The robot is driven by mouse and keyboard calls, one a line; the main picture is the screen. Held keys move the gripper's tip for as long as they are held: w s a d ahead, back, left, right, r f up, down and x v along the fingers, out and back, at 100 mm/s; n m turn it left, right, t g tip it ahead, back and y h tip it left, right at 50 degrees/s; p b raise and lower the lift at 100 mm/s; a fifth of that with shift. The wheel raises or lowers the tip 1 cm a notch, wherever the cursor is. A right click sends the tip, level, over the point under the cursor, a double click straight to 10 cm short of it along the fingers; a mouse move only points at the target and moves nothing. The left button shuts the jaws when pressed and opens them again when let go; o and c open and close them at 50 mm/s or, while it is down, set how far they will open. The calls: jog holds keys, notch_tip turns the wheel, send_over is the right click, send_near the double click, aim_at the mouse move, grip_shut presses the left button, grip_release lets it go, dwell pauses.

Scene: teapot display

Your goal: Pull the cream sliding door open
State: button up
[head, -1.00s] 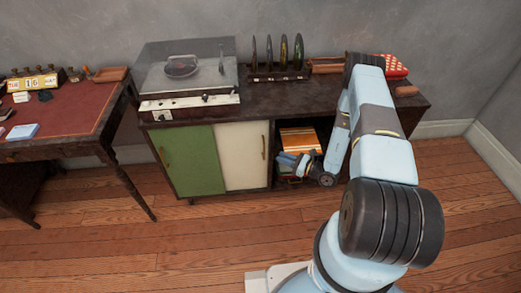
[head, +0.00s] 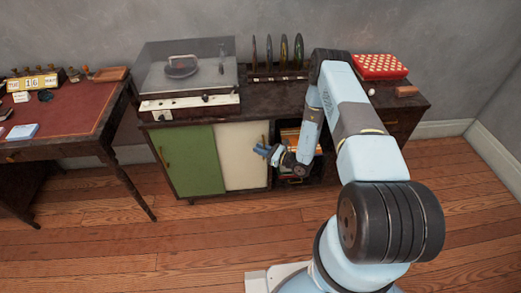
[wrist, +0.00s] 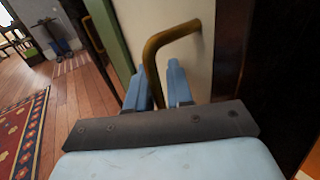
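The cream sliding door (head: 238,165) forms the middle of the cabinet front, right of the green door (head: 190,165). Its brass handle (head: 264,140) is near its right edge and partly hidden by my gripper in the head view. My gripper (head: 260,151) is at the handle, reaching in from the right. In the wrist view, the two blue fingers of my gripper (wrist: 158,84) are apart. The curved handle (wrist: 151,62) runs down between them, against the cream door (wrist: 196,62). I cannot tell whether either finger touches it.
The open compartment right of the cream door holds orange items (head: 290,136), partly behind my arm. A record player (head: 188,80) and a red box with white dots (head: 380,66) stand on the cabinet (head: 262,108). A desk (head: 75,115) stands left. The front floor is clear.

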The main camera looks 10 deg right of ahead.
jog(key=shift+c, duration=0.3)
grip_shut()
